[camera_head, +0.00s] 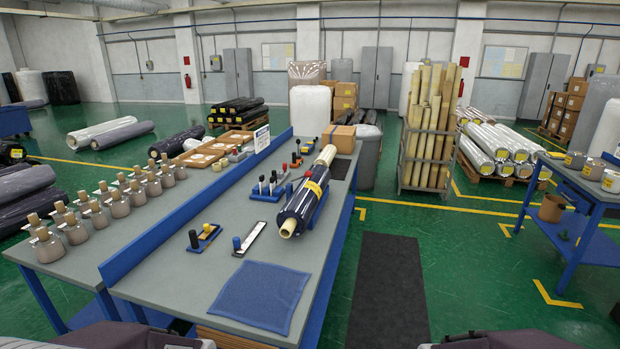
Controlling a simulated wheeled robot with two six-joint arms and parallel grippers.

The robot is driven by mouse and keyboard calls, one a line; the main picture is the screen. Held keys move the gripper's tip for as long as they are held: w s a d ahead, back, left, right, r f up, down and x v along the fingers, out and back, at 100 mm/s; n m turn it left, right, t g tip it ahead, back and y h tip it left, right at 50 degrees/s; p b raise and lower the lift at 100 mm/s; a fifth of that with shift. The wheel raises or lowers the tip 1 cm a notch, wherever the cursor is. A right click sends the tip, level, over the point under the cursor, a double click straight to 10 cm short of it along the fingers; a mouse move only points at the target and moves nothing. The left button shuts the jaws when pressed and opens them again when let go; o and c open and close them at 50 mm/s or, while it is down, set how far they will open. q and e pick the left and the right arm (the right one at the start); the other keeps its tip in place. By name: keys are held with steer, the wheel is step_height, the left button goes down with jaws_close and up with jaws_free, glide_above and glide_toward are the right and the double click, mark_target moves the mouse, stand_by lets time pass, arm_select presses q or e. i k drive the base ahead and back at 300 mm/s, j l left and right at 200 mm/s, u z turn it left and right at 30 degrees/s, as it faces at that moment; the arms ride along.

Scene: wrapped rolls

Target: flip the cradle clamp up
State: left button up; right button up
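A roll (306,203) wrapped in dark blue film, with a pale core and a yellow label, lies lengthwise on the right side of the workbench. Blue supports show beside the roll, and the roll hides most of the cradle under it. A blue base with several upright black-handled parts (268,187) stands just left of the roll. I cannot tell which part is the cradle clamp or how it is set. Dark parts of my own arms show at the bottom edge. Neither gripper's fingers are in view.
A blue mat (261,296) lies at the bench's near end. A black-knobbed piece (203,238) and a blue-knobbed strip (248,239) lie left of the roll. A blue divider (190,200) separates several jars on the left. A brown box (339,138) stands at the far end.

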mark_target(307, 173)
steer(key=i+l, duration=0.2)
steer(key=i+l+u, duration=0.1)
steer(key=l, duration=0.35)
steer(key=i+l, duration=0.95)
steer(key=i+l+u, duration=0.15)
steer(key=i+l, duration=0.75)
steer(key=l, duration=0.15)
